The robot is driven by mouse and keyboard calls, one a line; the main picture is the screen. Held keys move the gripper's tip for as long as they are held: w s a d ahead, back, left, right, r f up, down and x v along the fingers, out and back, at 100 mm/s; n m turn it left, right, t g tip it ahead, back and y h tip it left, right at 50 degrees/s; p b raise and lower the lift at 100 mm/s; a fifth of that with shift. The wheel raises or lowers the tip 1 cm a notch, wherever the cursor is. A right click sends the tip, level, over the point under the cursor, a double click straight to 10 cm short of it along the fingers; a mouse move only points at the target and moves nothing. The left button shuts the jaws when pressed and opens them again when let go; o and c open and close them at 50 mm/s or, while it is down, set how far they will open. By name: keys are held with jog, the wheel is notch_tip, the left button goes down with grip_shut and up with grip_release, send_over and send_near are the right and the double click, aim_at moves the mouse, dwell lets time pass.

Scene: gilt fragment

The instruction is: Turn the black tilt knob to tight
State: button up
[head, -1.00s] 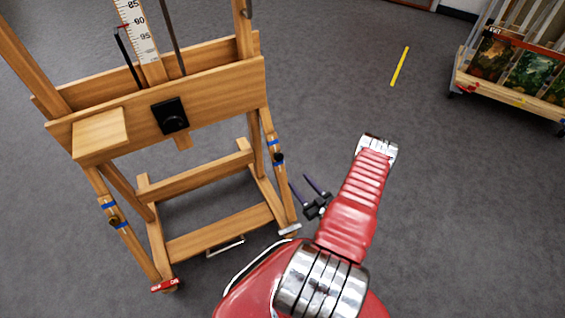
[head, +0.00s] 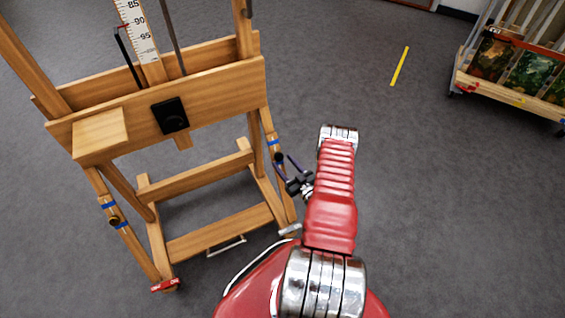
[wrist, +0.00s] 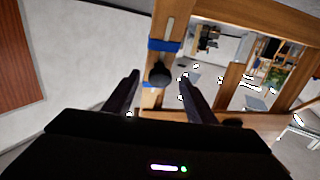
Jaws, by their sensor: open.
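The wooden easel (head: 215,95) stands at left in the head view. A round black knob (head: 279,159) sits on its right side strut, near bands of blue tape. In the wrist view this knob (wrist: 159,74) shows between two blue bands on a wooden strut. My gripper (head: 285,158) is open, close to that strut. In the wrist view my gripper (wrist: 157,76) has one finger to each side of the knob, with gaps on both sides. I cannot tell whether the fingertips reach as far as the knob. No tight marking is readable.
A square black plate with a knob (head: 170,116) is on the easel's front board. Another knob (head: 115,222) is on the left strut. A rack with pictures (head: 510,75) stands at upper right. The grey floor between is clear, with a yellow strip (head: 400,66).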

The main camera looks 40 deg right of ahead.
jog(key=shift+w+d, duration=0.1)
jog(key=shift+w, duration=0.6)
jog(key=shift+c, duration=0.4)
jog(key=c, duration=1)
jog(key=shift+o, duration=0.2)
